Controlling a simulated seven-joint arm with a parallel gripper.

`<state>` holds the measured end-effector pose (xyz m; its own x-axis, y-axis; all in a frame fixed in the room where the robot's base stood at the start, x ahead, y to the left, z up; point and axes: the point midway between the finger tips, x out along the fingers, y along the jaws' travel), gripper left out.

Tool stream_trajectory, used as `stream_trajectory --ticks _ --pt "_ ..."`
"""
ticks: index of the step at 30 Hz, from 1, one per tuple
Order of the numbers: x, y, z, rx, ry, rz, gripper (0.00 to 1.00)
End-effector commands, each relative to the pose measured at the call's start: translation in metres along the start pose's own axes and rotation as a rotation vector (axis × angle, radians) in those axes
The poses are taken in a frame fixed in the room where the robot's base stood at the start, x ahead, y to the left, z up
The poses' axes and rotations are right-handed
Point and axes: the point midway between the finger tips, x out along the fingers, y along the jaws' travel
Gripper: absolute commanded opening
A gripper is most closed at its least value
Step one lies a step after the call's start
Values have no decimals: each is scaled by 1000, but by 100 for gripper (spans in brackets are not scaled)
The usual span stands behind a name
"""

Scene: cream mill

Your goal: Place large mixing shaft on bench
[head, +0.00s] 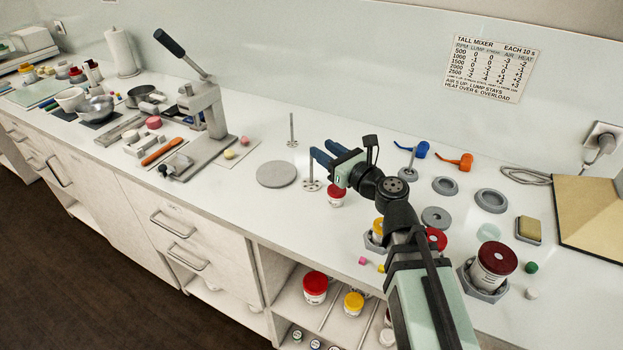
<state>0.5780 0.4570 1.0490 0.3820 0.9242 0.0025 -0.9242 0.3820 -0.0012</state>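A grey mixing shaft (311,171) with a perforated disc at its foot is upright at the bench (262,208), directly below my gripper's fingertips. A thinner shaft (291,127) stands behind it to the left, on a small foot. A third shaft (411,160) with a disc stands to the right, behind my arm. I cannot tell which is the large one by label. My gripper (319,149) has two blue fingers pointing left, visibly apart. The nearer fingertip overlaps the first shaft's top; whether they touch is unclear.
A flat grey disc (277,174) lies left of the shaft. A red-lidded jar (337,197) is close under my gripper. A lever press (205,110) stands farther left. Rings, jars and blue and orange pieces crowd the right. Bare bench lies in front of the disc.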

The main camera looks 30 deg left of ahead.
Motion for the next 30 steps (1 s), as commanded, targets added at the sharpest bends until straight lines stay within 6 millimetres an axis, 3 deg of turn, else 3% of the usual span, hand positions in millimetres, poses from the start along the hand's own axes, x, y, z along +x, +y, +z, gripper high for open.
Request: stream_trajectory --ticks 8,24,30 --pt "2 -1 22 1 2 -1 40" --pt "2 0 -39 3 4 0 40" --pt "14 -1 -43 1 2 -1 40"
